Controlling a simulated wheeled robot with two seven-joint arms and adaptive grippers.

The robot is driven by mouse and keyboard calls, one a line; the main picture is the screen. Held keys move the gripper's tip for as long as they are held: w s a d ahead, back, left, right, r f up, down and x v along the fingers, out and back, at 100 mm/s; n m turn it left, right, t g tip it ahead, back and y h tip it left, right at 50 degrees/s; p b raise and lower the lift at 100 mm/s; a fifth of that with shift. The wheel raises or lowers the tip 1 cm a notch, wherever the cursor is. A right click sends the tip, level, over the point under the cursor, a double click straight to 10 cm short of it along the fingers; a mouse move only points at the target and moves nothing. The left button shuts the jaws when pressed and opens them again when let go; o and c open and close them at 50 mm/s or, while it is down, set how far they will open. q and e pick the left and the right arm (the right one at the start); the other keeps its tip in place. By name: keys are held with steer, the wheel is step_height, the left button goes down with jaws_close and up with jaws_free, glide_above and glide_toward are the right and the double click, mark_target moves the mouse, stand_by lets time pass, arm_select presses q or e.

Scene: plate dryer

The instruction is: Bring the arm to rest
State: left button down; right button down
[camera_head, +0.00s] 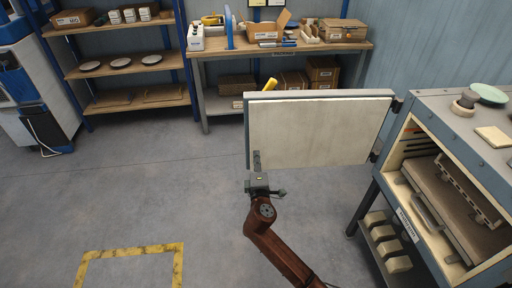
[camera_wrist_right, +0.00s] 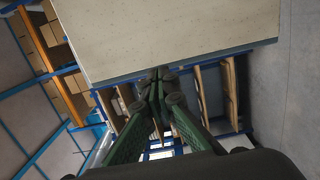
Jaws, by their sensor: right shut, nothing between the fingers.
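My right arm comes up from the bottom of the head view, and its gripper (camera_head: 257,162) is in front of the lower left part of the open dryer door (camera_head: 320,132). In the right wrist view the fingers (camera_wrist_right: 157,82) are together and hold nothing. The door's pale inner panel also shows there (camera_wrist_right: 180,35), just beyond the fingertips; whether they touch it I cannot tell. The dryer (camera_head: 440,108) stands at the right with its chamber open and a brown rack inside. My left gripper is not in the head view.
A green plate (camera_head: 488,94) sits on top of the dryer. A workbench (camera_head: 290,48) with boxes stands behind the door. A shelf (camera_head: 125,75) with plates is at the back left. The floor at left is clear, with a yellow marking (camera_head: 130,252).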

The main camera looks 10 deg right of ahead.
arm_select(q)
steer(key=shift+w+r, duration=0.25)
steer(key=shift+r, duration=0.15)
arm_select(e)
steer(key=shift+s, duration=1.7)
